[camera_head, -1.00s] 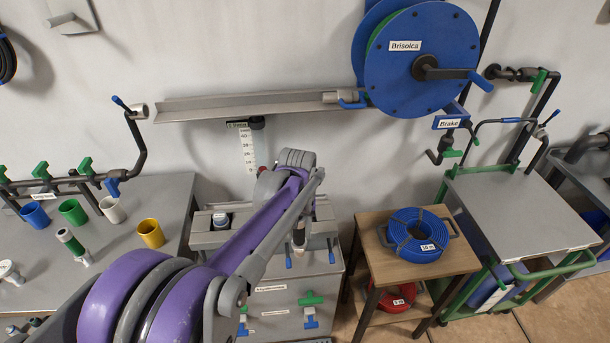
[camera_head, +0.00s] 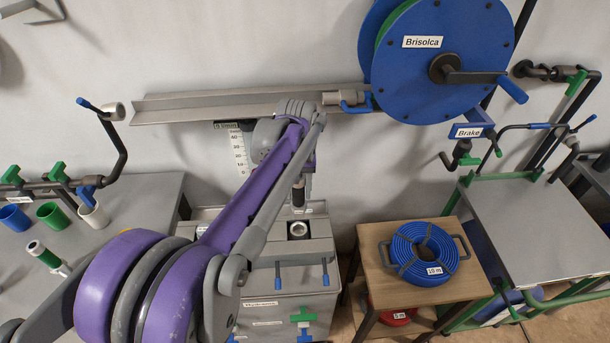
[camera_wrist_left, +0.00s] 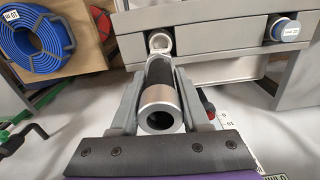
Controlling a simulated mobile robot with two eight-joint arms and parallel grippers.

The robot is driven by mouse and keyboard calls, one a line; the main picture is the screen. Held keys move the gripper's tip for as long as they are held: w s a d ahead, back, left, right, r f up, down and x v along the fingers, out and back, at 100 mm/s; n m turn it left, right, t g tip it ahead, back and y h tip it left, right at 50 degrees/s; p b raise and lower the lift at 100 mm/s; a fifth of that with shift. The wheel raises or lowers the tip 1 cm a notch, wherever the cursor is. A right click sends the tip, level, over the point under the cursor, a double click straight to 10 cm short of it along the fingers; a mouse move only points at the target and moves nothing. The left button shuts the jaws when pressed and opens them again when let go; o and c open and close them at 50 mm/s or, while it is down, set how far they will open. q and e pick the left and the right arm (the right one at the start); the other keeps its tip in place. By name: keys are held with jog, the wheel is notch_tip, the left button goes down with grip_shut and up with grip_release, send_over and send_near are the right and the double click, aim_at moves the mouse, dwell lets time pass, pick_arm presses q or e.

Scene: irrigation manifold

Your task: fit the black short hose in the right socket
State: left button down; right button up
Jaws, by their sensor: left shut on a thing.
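My left gripper (camera_head: 299,181) is shut on the black short hose (camera_head: 298,197), which hangs roughly upright over the grey vise-like block (camera_head: 316,248). In the left wrist view the hose (camera_wrist_left: 159,98) lies between the two grey fingers, its near metal end showing an open bore. The right socket (camera_head: 298,230) is a pale ring in the block, below and in front of the hose in the head view. It also shows in the left wrist view (camera_wrist_left: 160,43), just past the hose's far end. The hose looks apart from it. My right gripper is not in view.
A wooden stand (camera_head: 376,261) with a blue hose coil (camera_head: 424,254) is to the right. A grey trough (camera_head: 240,106) and blue reel (camera_head: 437,60) are above. Cups stand on the left table.

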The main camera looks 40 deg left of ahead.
aim_at(298, 206)
pick_arm(q)
jog(key=shift+s+d+f, duration=0.1)
jog(key=shift+s+f, duration=0.15)
jog(key=shift+s, duration=0.1)
jog(key=shift+s+f+b, duration=0.15)
jog(key=shift+f+b, duration=0.1)
jog(key=shift+b, duration=0.1)
notch_tip(298, 206, down, 2)
jog(key=shift+f+b, duration=0.1)
jog(key=shift+b, duration=0.4)
jog(key=shift+f, duration=0.25)
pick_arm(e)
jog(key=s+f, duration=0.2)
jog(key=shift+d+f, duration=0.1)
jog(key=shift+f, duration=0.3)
pick_arm(q)
jog(key=shift+w, duration=0.25)
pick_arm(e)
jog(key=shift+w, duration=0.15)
pick_arm(q)
jog(key=shift+s+f, duration=0.2)
jog(key=shift+f, duration=0.05)
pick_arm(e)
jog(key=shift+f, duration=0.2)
